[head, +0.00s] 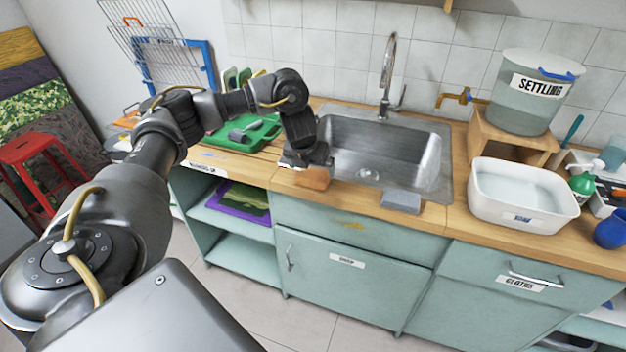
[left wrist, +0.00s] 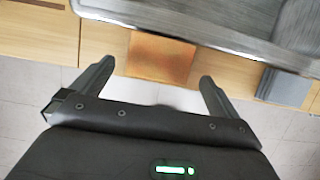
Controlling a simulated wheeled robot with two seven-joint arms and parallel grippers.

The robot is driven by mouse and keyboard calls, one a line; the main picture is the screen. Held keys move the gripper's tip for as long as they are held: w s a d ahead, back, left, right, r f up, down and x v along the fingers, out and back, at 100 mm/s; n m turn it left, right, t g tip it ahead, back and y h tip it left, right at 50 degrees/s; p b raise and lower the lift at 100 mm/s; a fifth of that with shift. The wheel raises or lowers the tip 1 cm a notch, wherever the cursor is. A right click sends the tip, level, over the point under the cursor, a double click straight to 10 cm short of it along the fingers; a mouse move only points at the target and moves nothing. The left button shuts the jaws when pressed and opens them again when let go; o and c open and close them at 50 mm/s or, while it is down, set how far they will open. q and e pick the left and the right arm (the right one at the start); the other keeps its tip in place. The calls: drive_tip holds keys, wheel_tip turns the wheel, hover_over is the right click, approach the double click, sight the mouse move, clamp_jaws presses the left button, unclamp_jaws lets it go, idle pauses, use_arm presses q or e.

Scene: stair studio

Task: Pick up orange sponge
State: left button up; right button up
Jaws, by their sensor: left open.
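The orange sponge (head: 314,178) lies on the wooden counter at its front edge, just left of the sink front. In the left wrist view the sponge (left wrist: 160,58) is a flat orange-brown block beside the sink rim, ahead of and between the two fingers. My left gripper (head: 304,162) is just above and behind the sponge in the head view and hides part of it. In the left wrist view my left gripper (left wrist: 158,80) is open, with nothing between its fingers. My right gripper is not in view.
A grey block (head: 401,202) lies on the counter edge right of the sponge. The steel sink (head: 385,150) is behind. A green tray (head: 245,135) stands left and a white basin (head: 522,192) right. Cabinets with a drawer (head: 350,225) are below the edge.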

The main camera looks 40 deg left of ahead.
sight(313, 174)
use_arm(q)
drive_tip(key=x, duration=0.4)
drive_tip(key=shift+w+f+p, duration=0.1)
drive_tip(key=shift+f+p, duration=0.1)
drive_tip(key=shift+p, duration=0.1)
drive_tip(key=shift+c, duration=0.3)
drive_tip(key=c, duration=0.7)
drive_tip(key=shift+c, duration=0.2)
drive_tip(key=shift+r, duration=0.1)
